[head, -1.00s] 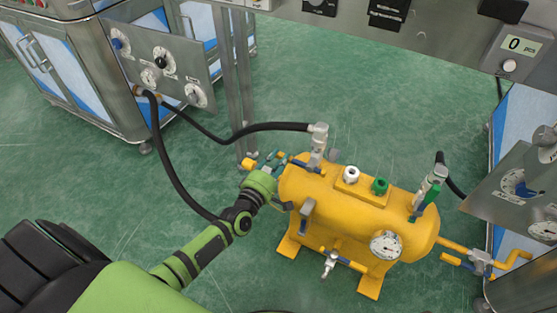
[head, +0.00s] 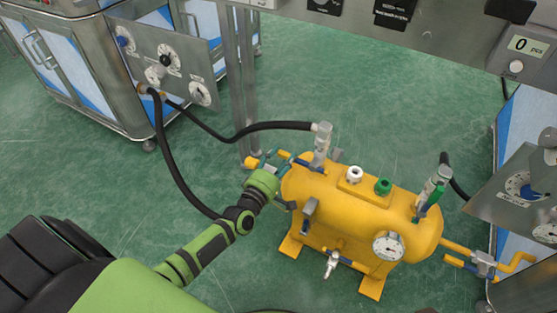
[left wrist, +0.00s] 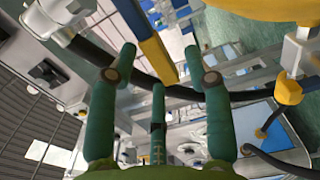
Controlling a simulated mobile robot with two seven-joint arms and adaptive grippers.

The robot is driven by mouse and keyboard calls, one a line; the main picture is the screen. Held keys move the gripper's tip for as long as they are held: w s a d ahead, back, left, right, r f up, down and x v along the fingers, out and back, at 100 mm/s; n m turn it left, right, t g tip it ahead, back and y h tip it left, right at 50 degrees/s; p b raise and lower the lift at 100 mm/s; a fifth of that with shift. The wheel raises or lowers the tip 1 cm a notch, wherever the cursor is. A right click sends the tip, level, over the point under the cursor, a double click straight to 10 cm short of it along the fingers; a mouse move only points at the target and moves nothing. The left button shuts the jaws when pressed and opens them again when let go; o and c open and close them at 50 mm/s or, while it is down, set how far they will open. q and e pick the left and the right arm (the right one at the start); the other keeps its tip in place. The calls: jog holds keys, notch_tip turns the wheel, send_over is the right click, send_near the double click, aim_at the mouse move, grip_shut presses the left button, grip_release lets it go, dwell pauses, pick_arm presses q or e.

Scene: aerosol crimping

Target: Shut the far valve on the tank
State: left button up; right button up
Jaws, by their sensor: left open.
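The yellow tank (head: 330,205) stands on the floor in the head view. At its far left end, a grey fitting (head: 322,140) with a black hose rises above a blue valve handle (head: 310,165). My left gripper (head: 277,160) is at that end, just left of the handle, partly hidden by its own wrist. In the left wrist view my left gripper (left wrist: 160,58) is open. A blue and yellow bar (left wrist: 152,50) shows between and beyond its fingertips; I cannot tell whether they touch it. My right gripper is not in view.
A yellow fitting (head: 252,162) sits left of my gripper. A black hose (head: 250,128) runs from the tank to the panel (head: 165,65) on the left. A gauge (head: 388,246) is on the tank's near side. Green floor is clear in front.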

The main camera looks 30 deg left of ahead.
pick_arm(q)
jog(key=s, duration=1.2)
jog(key=shift+a, duration=0.2)
